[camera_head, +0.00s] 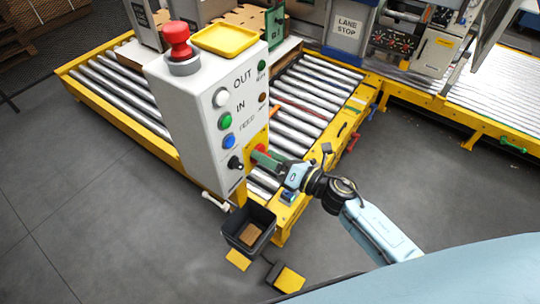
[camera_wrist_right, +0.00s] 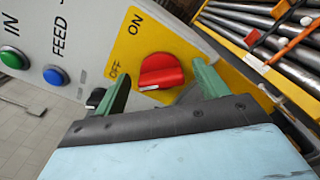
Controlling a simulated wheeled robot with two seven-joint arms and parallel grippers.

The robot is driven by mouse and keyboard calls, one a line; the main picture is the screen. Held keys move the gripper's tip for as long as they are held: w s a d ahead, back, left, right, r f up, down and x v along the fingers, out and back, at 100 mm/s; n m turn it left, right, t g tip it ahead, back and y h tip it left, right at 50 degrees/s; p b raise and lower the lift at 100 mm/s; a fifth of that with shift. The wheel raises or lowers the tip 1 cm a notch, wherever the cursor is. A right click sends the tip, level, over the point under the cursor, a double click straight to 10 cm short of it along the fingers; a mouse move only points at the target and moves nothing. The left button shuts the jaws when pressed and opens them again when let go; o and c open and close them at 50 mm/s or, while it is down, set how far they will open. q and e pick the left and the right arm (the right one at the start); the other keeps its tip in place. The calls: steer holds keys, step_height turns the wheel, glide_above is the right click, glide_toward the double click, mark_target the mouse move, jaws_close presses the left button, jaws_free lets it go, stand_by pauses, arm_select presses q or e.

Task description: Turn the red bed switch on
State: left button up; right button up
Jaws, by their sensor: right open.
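The red switch (camera_wrist_right: 161,72) is a rotary knob on a yellow plate marked ON and OFF, on the side of a white control box. In the right wrist view a white mark shows at its lower left end, on the OFF side. In the head view the red switch (camera_head: 262,148) shows partly, behind my right gripper (camera_head: 265,158). My right gripper (camera_wrist_right: 160,88) is open, its green fingers on either side of the knob. Gaps show beside the knob; I cannot tell the depth. My left gripper is not in view.
The control box (camera_head: 190,110) also has white, green and blue buttons, a black knob and a red emergency button (camera_head: 177,40) on top. A roller conveyor (camera_head: 300,110) with a yellow frame lies behind. A dark bin (camera_head: 249,228) stands below. Grey floor is clear at left.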

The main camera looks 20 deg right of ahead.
steer(key=c, duration=1)
steer(key=shift+m, duration=0.4)
steer(key=shift+f+m+p, duration=0.2)
steer(key=shift+m+p, duration=1.2)
steer(key=shift+m, duration=2.85)
steer(key=shift+f+m+p, duration=0.2)
steer(key=shift+m+p, duration=1.2)
steer(key=shift+m, duration=2.85)
steer(key=o, duration=1)
